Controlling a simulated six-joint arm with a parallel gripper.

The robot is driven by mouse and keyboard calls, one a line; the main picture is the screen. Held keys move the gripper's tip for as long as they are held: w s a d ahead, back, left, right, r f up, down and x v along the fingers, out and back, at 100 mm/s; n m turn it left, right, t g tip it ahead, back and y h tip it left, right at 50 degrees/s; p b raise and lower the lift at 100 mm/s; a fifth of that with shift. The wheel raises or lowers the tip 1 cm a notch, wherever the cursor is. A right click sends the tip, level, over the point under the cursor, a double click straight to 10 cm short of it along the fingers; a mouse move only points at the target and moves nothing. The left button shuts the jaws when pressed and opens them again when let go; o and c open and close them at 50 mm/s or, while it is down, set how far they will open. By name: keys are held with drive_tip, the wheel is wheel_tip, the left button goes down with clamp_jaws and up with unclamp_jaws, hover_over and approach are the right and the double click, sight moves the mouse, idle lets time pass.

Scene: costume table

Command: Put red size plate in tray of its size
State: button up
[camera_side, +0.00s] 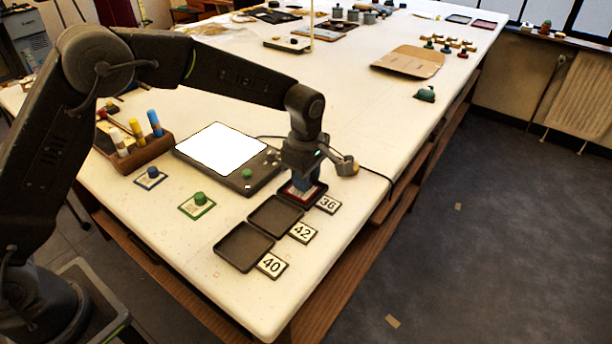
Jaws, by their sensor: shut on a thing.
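The red size plate (315,194) shows as a red-edged piece under my gripper (303,185). My gripper points down and is shut on the plate, its fingers hiding the plate's middle and any number on it. The plate is in or just over the dark tray (287,200) beside the 36 card (328,204); I cannot tell whether it touches the tray floor. The tray by the 42 card (303,232) and the tray (244,247) by the 40 card (272,265) are empty.
A green plate (197,206) and a blue plate (150,178) with knobs lie on the left. A lit panel (221,148) in a dark frame and a wooden block (140,150) with coloured markers stand behind them. The table's right edge is close to the cards.

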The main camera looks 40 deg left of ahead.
drive_tip(key=shift+f, duration=0.1)
drive_tip(key=o, duration=0.9)
wheel_tip(320, 180, up, 12)
drive_tip(key=shift+r, duration=0.25)
